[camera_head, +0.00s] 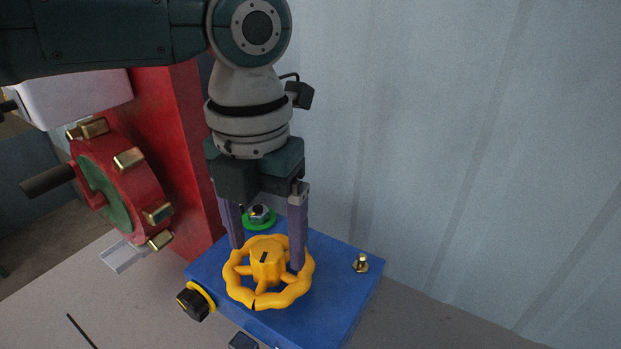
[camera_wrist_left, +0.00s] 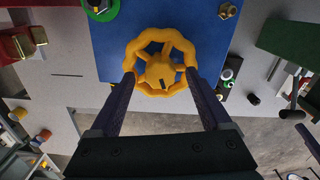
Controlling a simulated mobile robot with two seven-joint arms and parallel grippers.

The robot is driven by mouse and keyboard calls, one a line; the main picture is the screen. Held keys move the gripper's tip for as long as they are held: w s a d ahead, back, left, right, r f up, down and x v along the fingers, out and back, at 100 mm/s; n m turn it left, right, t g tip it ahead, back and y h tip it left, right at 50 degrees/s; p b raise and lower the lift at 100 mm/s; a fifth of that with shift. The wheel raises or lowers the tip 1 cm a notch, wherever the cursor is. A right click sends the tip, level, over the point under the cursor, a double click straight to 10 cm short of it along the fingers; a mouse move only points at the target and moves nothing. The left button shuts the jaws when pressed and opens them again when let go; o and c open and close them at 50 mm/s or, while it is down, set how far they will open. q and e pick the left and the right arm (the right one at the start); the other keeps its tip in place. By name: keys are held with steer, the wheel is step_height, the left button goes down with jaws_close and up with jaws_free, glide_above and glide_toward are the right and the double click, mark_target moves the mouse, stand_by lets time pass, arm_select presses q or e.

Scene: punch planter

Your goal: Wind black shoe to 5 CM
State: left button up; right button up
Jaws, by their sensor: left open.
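A yellow handwheel (camera_head: 268,274) with a lobed rim and a raised hub sits on top of a blue block (camera_head: 345,290). It also shows in the left wrist view (camera_wrist_left: 160,68). My left gripper (camera_head: 268,257) is open above the wheel, pointing down, its two purple fingers on opposite sides of the hub near the rim. In the left wrist view the fingertips (camera_wrist_left: 160,77) lie over the left and right of the rim; I cannot tell whether they touch it. I cannot make out a black shoe or a centimetre scale.
A black knob with a yellow ring (camera_head: 196,301) sticks out of the block's left side. A green-ringed fitting (camera_head: 259,217) and a brass bolt (camera_head: 361,263) stand on the block. A red wheel with brass lugs (camera_head: 120,184) is at left. A pale corrugated wall (camera_head: 450,150) rises behind.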

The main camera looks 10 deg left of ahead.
arm_select(q)
steer(key=shift+f, duration=0.55)
steer(key=shift+c, duration=0.3)
jaws_close()
steer(key=shift+r+n, duration=0.1)
steer(key=shift+n, duration=0.3)
